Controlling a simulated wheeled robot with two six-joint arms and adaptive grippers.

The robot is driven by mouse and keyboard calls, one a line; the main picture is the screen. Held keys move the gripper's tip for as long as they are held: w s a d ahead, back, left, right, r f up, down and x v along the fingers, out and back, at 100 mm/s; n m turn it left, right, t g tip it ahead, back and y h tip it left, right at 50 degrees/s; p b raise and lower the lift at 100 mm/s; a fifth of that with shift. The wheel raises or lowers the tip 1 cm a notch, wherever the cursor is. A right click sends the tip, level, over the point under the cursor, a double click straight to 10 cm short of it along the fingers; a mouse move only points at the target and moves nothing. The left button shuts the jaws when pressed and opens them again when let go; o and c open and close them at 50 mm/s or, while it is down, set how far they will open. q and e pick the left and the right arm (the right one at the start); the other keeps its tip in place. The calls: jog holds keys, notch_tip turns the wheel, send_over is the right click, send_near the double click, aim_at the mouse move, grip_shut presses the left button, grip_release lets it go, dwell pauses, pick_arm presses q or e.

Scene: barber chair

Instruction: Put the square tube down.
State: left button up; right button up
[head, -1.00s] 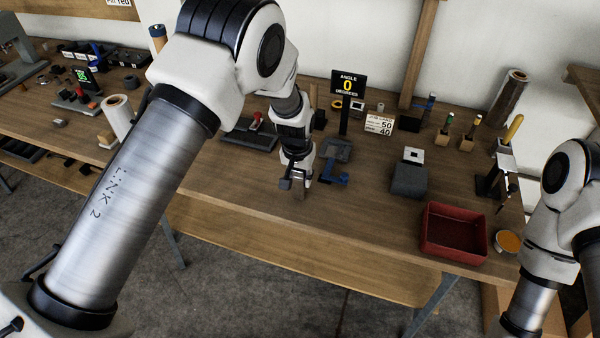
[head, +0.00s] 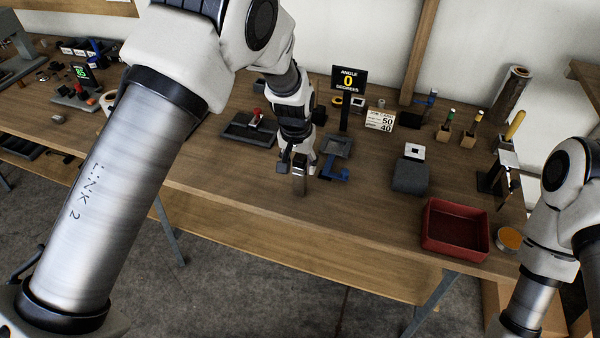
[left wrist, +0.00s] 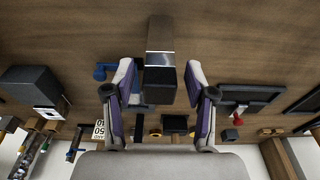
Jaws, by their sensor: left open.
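The square tube (head: 299,184) is a short metal piece standing on the wooden bench near its front edge. In the left wrist view the tube (left wrist: 160,36) shows a shiny side and a dark end between the two fingers. My left gripper (left wrist: 160,72) is open around it, with a visible gap on each side. In the head view the left gripper (head: 297,163) is at the tube's upper part and partly hides it. My right gripper is out of view; only part of the right arm shows.
A blue tool (head: 335,172) lies close to the right of the tube, before the angle display (head: 347,82). A grey block (head: 409,177) and a red bin (head: 455,232) are further right. A dark tray (head: 248,128) is behind left. Bare bench lies between tube and bin.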

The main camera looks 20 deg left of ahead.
pick_arm(q)
notch_tip(320, 180, up, 8)
jog(key=s+f, duration=0.1)
jog(key=s+a+f+g, duration=0.1)
jog(key=s+a+f, duration=0.2)
jog(key=s+f, duration=0.55)
jog(key=s+a+f, duration=0.3)
jog(key=s+f, duration=0.3)
jog(key=f, duration=0.6)
jog(key=s+f, duration=0.3)
jog(key=s, duration=0.6)
jog(key=s+a+f, duration=0.1)
jog(key=s+f, duration=0.2)
jog(key=s, duration=0.7)
jog(key=shift+s+a+f+n+g+b, duration=0.2)
jog(key=shift+s+a+n+g+b, duration=0.1)
jog(key=shift+n+g+b, duration=0.15)
jog(key=shift+w, duration=0.1)
